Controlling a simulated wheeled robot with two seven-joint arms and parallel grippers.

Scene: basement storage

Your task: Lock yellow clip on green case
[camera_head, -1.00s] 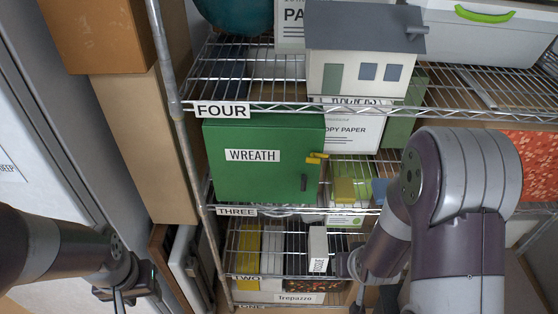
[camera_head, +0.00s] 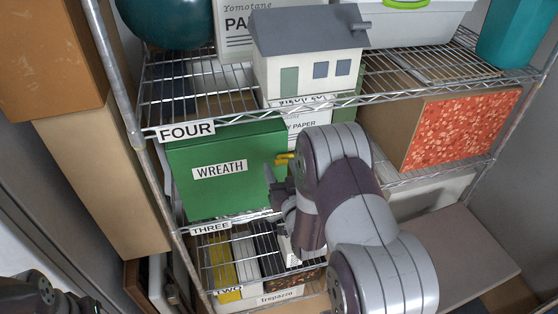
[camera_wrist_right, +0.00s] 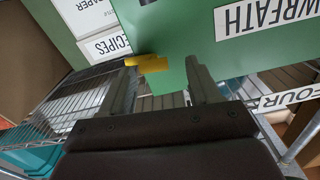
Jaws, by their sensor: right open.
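The green case (camera_head: 222,190), labelled WREATH, stands on the wire shelf marked THREE in the head view. The yellow clip (camera_head: 284,156) sticks out at its right edge, near the top. In the wrist view the green case (camera_wrist_right: 180,30) fills the upper part, and the yellow clip (camera_wrist_right: 148,63) shows between the fingertips, closer to the left finger. My right gripper (camera_wrist_right: 160,82) is open and empty there, facing the case edge. In the head view my right gripper (camera_head: 279,172) is just below the clip, partly hidden by my arm. My left arm shows only at the bottom left corner; its fingers are not clear.
A toy house (camera_head: 308,65) stands on the shelf above, marked FOUR (camera_head: 186,131). White paper boxes (camera_head: 312,115) stand right of the case. A red-fronted box (camera_head: 460,127) is further right. Cardboard boxes (camera_head: 100,180) are stacked at left.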

